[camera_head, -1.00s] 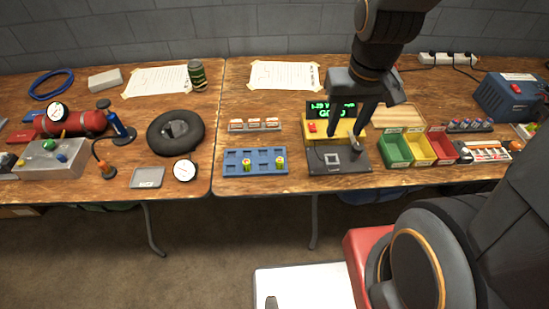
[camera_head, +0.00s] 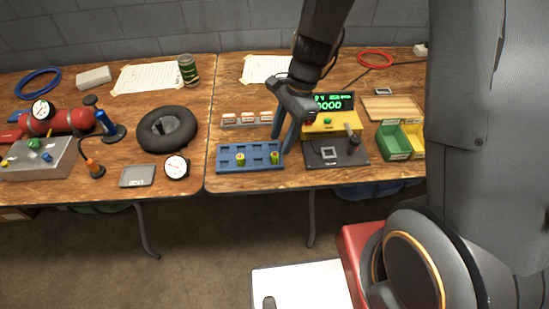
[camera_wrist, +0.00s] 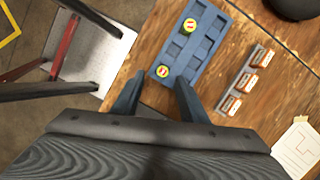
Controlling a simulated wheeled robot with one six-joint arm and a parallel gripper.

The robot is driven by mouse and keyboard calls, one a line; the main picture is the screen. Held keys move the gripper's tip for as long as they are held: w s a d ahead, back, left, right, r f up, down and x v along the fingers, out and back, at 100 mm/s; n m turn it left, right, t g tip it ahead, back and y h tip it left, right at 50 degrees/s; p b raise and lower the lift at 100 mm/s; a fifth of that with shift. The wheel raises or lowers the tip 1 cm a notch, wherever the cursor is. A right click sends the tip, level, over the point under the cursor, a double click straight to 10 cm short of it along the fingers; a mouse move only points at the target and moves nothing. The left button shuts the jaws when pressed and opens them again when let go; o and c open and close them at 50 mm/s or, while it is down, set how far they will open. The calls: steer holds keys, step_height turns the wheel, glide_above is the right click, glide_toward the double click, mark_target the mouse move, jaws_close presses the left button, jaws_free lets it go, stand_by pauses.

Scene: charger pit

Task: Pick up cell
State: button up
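In the wrist view the nearer cell (camera_wrist: 162,71) lies just beyond the fingertips, and the farther cell (camera_wrist: 190,25) is near the tray's far end. My gripper (camera_head: 282,142) is open and empty, just above the right end of the tray. It also shows in the wrist view (camera_wrist: 160,82), fingers spread.
A yellow tester (camera_head: 335,122) with a green display and a dark base plate (camera_head: 318,157) stands just right of the tray. A rack of white-and-orange blocks (camera_head: 246,119) is behind the tray. Green (camera_head: 392,140) and yellow bins are further right. A black ring (camera_head: 166,129) lies left.

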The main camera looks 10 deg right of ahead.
mark_target(275, 154)
steer(key=shift+w+p+x, duration=0.15)
steer(key=shift+p+x, duration=0.05)
steer(key=shift+x, duration=1.15)
steer(key=shift+w+p+x, duration=0.15)
steer(key=shift+p+x, duration=0.05)
steer(key=shift+x, duration=1.15)
jaws_close()
